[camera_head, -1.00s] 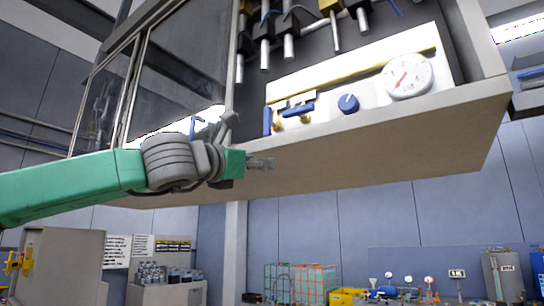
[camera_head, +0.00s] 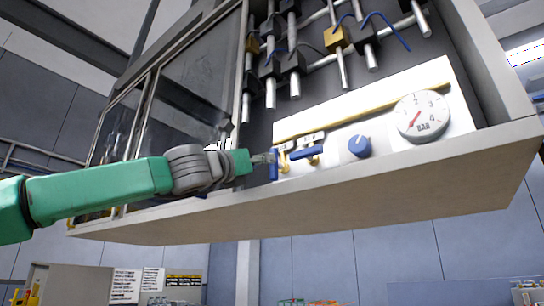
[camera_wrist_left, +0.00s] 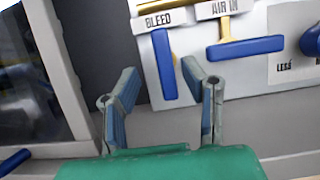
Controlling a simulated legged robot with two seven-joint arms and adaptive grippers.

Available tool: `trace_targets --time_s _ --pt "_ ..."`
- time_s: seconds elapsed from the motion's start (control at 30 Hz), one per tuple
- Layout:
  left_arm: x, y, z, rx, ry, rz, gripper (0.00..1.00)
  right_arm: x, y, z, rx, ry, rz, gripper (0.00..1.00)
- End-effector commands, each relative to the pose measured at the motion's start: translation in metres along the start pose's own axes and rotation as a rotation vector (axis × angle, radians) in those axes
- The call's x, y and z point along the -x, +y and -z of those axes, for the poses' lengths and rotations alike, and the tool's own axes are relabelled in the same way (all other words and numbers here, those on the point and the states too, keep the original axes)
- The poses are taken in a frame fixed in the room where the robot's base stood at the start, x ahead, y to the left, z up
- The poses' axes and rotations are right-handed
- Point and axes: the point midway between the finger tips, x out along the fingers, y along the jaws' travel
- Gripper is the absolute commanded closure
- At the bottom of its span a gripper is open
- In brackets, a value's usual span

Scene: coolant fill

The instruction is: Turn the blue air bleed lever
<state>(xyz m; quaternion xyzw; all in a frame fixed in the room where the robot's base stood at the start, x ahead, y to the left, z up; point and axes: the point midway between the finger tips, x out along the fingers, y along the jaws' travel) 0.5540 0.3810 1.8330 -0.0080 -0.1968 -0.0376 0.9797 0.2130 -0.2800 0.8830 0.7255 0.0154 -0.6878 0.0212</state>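The blue bleed lever (camera_head: 273,166) hangs down at the left end of the white panel. In the left wrist view the lever (camera_wrist_left: 164,64) points downward under a label reading BLEED. My left gripper (camera_head: 266,158) is at the lever's left side in the head view. In the wrist view its two fingers (camera_wrist_left: 160,72) are spread apart, with the lever appearing between their tips, nearer the right finger. Nothing is gripped. Whether the fingertips reach as deep as the lever, I cannot tell. My right gripper is not in view.
A blue AIR IN lever (camera_wrist_left: 245,47) lies horizontal just right of the bleed lever. A blue knob (camera_head: 359,146) and a pressure gauge (camera_head: 422,115) sit farther right. The cabinet's bottom ledge (camera_head: 350,190) runs below the panel. A glass door (camera_head: 190,90) stands on the left.

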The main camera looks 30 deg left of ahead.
Motion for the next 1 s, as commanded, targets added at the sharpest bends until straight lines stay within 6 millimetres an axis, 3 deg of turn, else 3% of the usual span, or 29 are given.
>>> trace_targets --time_s 0.1,0.23,0.67,0.77,1.0 --pt "-0.024 -0.002 0.000 -0.003 0.004 0.001 0.62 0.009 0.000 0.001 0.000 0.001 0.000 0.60" --pt "-0.037 -0.002 -0.002 0.000 0.002 0.000 0.62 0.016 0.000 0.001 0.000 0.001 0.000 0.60" --pt "-0.046 0.000 0.001 0.002 0.001 0.001 0.62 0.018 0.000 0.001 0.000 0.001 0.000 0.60" --pt "-0.045 0.000 0.000 0.002 0.001 0.000 0.97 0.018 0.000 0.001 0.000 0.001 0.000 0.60" --pt "-0.044 0.000 0.000 0.004 0.000 -0.002 1.00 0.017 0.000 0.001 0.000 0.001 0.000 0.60"
